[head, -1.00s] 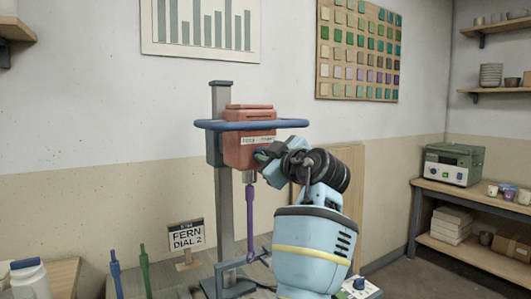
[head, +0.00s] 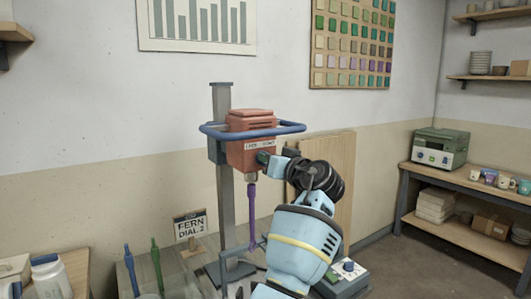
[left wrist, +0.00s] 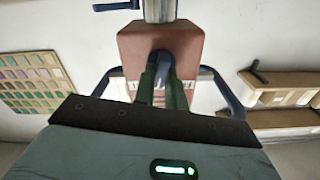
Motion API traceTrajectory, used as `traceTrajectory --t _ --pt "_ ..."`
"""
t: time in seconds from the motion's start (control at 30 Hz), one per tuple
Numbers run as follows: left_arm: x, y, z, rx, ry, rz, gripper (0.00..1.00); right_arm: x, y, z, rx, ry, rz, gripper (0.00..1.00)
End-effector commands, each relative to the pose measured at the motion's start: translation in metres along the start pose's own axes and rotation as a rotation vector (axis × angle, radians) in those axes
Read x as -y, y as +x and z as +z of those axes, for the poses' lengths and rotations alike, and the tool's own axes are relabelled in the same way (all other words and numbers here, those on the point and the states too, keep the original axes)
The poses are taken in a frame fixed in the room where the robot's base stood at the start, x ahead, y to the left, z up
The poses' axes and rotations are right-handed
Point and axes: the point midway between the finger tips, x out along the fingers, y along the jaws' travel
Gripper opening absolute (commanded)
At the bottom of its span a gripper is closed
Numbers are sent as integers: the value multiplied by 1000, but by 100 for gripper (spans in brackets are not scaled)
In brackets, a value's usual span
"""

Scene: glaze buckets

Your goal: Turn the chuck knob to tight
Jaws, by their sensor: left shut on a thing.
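The mixer's red head (head: 250,135) sits on a grey column, with a blue bar around it and a label on its front. My left gripper (head: 268,159) is at the front right of this head, shut on the chuck knob, which the fingers mostly hide. In the left wrist view the dark green fingers (left wrist: 165,82) are close together against the red head (left wrist: 130,50). The knob's pointer and markings cannot be read. A purple paddle (head: 252,205) hangs below the chuck. My right gripper is not in view.
A "FERN DIAL 2" sign (head: 190,226) stands on the bench beside blue (head: 131,268) and green (head: 156,265) paddles. A control box with a dial (head: 347,268) stands at the lower right, near my arm. A shelf unit (head: 465,180) is farther right.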

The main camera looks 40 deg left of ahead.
Motion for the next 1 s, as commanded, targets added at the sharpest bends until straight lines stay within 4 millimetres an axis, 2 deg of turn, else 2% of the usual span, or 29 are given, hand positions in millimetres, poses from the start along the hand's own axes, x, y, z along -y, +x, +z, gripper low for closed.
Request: traceTrajectory --t 0.1,0.4,0.7,1.0 --pt "2 0 -4 1 108 -2 0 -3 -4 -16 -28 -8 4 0" --pt "0 0 -3 1 352 -1 0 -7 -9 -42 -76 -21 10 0" --pt "-1 0 0 2 502 -1 0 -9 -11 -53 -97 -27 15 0" --pt "-2 0 1 2 552 -1 0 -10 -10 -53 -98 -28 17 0"
